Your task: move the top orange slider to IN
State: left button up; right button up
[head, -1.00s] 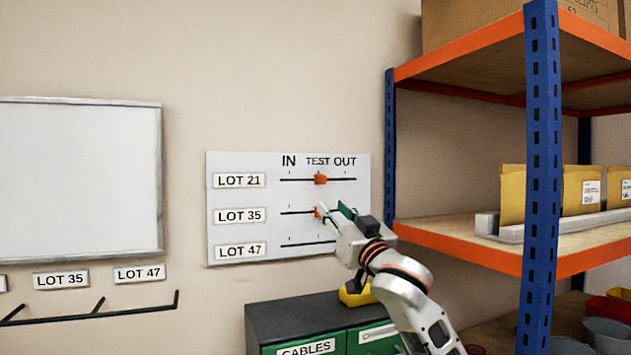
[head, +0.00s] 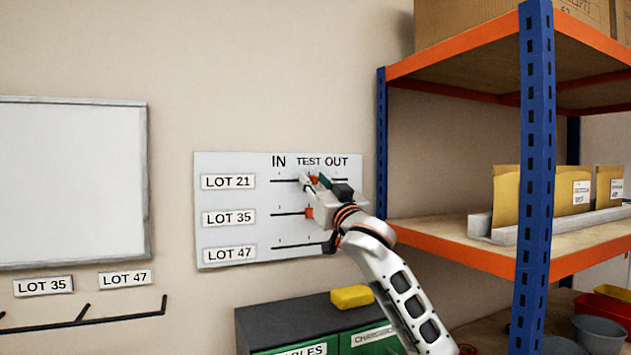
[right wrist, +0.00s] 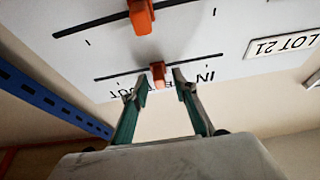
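The white board (head: 225,260) on the wall has horizontal tracks for LOT 21, LOT 35 and LOT 47, under the words IN, TEST and OUT. The top orange slider (head: 314,181) is on the LOT 21 track at TEST, partly hidden by my right gripper (head: 312,179). In the right wrist view, which is upside down, the top slider (right wrist: 158,74) lies between the two open fingertips (right wrist: 160,82), with gaps visible beside it. The LOT 35 slider (head: 309,212) is at TEST. Any LOT 47 slider is hidden. My left gripper is not in view.
A dark cabinet (head: 285,318) with green drawers stands below the board, with a yellow block (head: 352,296) on top. A blue and orange shelf (head: 535,190) stands at the right. A whiteboard (head: 70,180) and hook rail (head: 100,316) are at the left.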

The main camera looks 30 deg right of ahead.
grip_shut()
jog(key=shift+w+a, duration=0.15)
jog(key=shift+a, duration=1.95)
jog(key=shift+w+a, duration=0.1)
jog(key=shift+a, duration=1.95)
grip_release()
jog(key=shift+a, duration=0.15)
jog(key=v, duration=1.2)
